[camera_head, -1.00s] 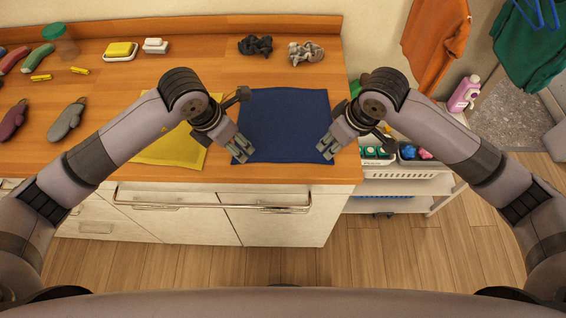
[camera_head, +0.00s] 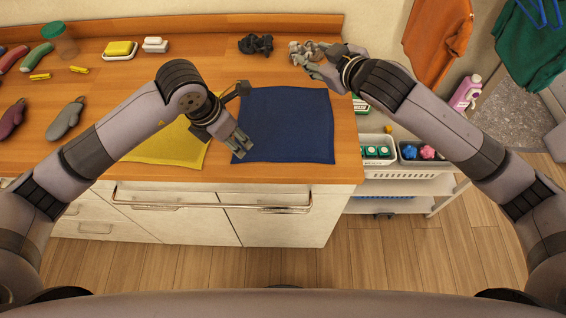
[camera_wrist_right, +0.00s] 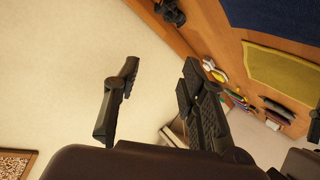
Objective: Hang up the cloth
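A dark blue cloth (camera_head: 290,125) lies flat on the wooden counter, its near edge close to the counter's front; it also shows in the right wrist view (camera_wrist_right: 275,15). A yellow cloth (camera_head: 165,145) lies to its left, partly hidden by my left arm. My left gripper (camera_head: 241,147) is over the blue cloth's left edge, fingers slightly apart and empty.
A black crumpled item (camera_head: 255,45) lies at the counter's back. An orange cloth (camera_head: 437,40) and a green cloth (camera_head: 530,50) hang at the right. A white cart (camera_head: 400,185) with bins stands beside the counter. Soap dishes and mitts sit at the left.

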